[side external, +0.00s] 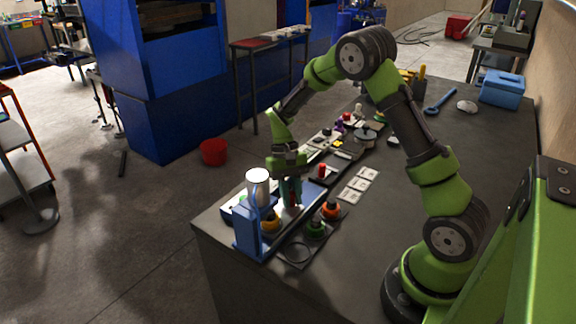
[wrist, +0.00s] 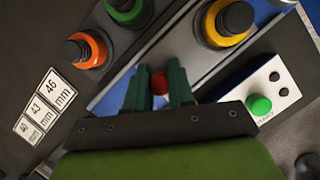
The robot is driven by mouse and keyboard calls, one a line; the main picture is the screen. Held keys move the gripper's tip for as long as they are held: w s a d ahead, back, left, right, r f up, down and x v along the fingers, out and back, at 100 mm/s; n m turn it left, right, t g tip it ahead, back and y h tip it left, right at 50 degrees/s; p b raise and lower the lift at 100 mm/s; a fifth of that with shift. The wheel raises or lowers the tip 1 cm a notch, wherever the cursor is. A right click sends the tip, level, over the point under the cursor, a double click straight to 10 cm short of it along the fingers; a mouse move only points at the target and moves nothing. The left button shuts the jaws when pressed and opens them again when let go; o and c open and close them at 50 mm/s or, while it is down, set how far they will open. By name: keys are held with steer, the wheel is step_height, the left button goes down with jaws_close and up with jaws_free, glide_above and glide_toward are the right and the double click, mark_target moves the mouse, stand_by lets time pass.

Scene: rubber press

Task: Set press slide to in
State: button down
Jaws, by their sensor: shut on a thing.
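My gripper (side external: 291,190) points down at the work table, over the metal slide track of the blue press (side external: 249,238). In the wrist view, the two green fingers of my gripper (wrist: 159,76) are closed around a round red knob (wrist: 159,84), which seems to belong to the press slide. The silver track (wrist: 197,50) runs diagonally beside the fingers. The press, with a white cylinder (side external: 257,176) on top, stands just left of my gripper in the side view. The knob's lower part and its joint with the slide are hidden.
Orange (wrist: 86,50), green and yellow (wrist: 226,22) round parts with black tops stand near the fingers. A white panel with a green button (wrist: 259,105) lies at the right. Size cards (wrist: 48,98) lie at the left. The table (side external: 440,120) has free room behind the arm.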

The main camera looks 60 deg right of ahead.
mark_target(284, 217)
steer(key=a, duration=0.4)
steer(key=shift+a, duration=0.1)
steer(key=c, duration=1)
jaws_free()
steer(key=shift+o, duration=0.2)
steer(key=shift+w+d+r, duration=0.2)
steer(key=shift+d+r, duration=0.1)
steer(key=shift+r, duration=0.15)
steer(key=v, duration=1.6)
steer(key=shift+w+f, duration=0.1)
